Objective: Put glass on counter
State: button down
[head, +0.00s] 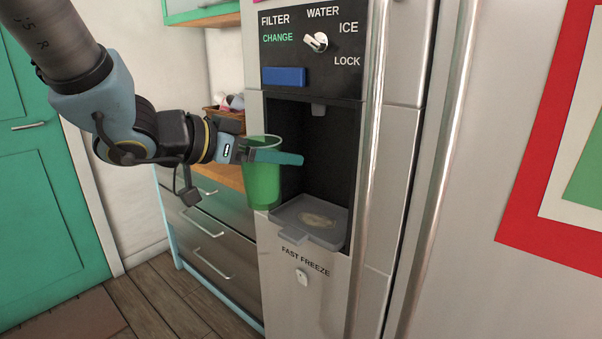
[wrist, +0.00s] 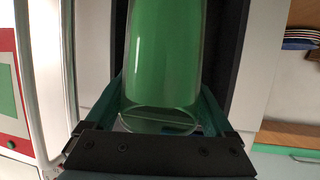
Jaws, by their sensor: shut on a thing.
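A green see-through glass (head: 262,185) is upright in front of the fridge's dispenser opening in the head view. My gripper (head: 275,156) is shut on the glass near its rim, with a teal finger across it. In the wrist view the glass (wrist: 165,60) fills the middle between the two teal fingers (wrist: 165,108). The wooden counter (head: 230,178) is behind and left of the glass, above drawers, and partly hidden by my arm. A strip of it also shows at the right in the wrist view (wrist: 290,136).
The dispenser's grey drip tray (head: 312,222) juts out just right of and below the glass. The fridge handle (head: 366,180) stands further right. A basket with items (head: 226,110) sits on the counter. A green door (head: 45,170) is at the left.

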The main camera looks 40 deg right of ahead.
jog(key=w+d, duration=0.1)
jog(key=d, duration=0.4)
jog(key=w+d+b, duration=0.1)
jog(key=d, duration=0.4)
jog(key=w+d, duration=0.1)
jog(key=d, duration=0.4)
jog(key=shift+w+d+f+b, duration=0.15)
jog(key=shift+w+d+b, duration=0.15)
jog(key=shift+d, duration=0.1)
jog(key=f+b, duration=0.1)
jog(key=f, duration=0.4)
jog(key=shift+a, duration=0.2)
notch_tip(320, 180, down, 6)
jog(key=shift+r+b, duration=0.1)
jog(key=shift+b, duration=0.3)
jog(key=shift+d+r+p, duration=0.1)
jog(key=shift+r+p, duration=0.1)
jog(key=shift+p, duration=0.3)
jog(key=shift+f, duration=0.2)
